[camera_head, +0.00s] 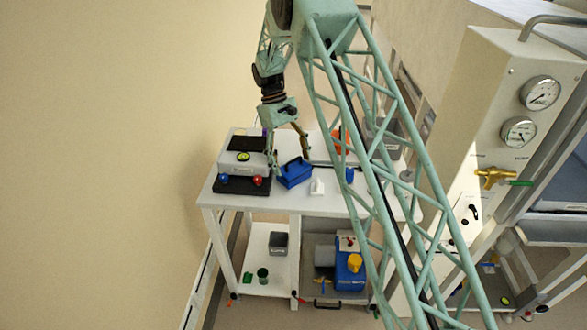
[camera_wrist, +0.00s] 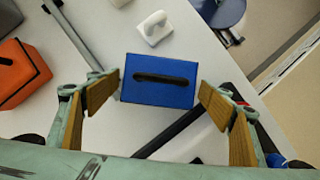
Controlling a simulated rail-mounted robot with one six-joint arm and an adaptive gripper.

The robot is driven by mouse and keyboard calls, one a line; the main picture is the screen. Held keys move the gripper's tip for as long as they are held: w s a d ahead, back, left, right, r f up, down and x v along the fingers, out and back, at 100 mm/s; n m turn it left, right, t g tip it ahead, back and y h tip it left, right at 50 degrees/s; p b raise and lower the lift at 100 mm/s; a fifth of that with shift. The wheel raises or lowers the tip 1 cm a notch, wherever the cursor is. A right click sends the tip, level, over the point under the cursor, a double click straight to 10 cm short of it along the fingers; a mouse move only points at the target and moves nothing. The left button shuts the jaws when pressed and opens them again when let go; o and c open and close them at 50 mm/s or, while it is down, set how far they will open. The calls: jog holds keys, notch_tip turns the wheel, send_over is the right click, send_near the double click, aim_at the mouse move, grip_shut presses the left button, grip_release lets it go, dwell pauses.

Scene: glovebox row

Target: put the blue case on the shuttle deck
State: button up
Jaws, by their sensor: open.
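The blue case (camera_head: 296,174) stands on the white table, its dark handle on top. In the wrist view the blue case (camera_wrist: 150,95) lies between the two wooden-padded fingers of my gripper (camera_wrist: 160,88). Space shows between the pads and the case's sides. In the head view my gripper (camera_head: 289,158) is open and points down at the case. Left of the case is a grey unit (camera_head: 236,168) with a black top panel and a round yellow-green dial. A dark plate (camera_head: 242,187) with blue and red knobs lies before it. I cannot tell which part is the shuttle deck.
A small white handled object (camera_head: 317,187) stands right of the case, with a blue cylinder (camera_head: 350,175) farther right. An orange box (camera_wrist: 20,75) and a grey rail (camera_wrist: 90,45) are left in the wrist view. A gauge panel (camera_head: 510,110) stands right of the table.

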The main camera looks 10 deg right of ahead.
jog(key=v, duration=0.9)
jog(key=shift+r, duration=0.1)
dwell(0.7)
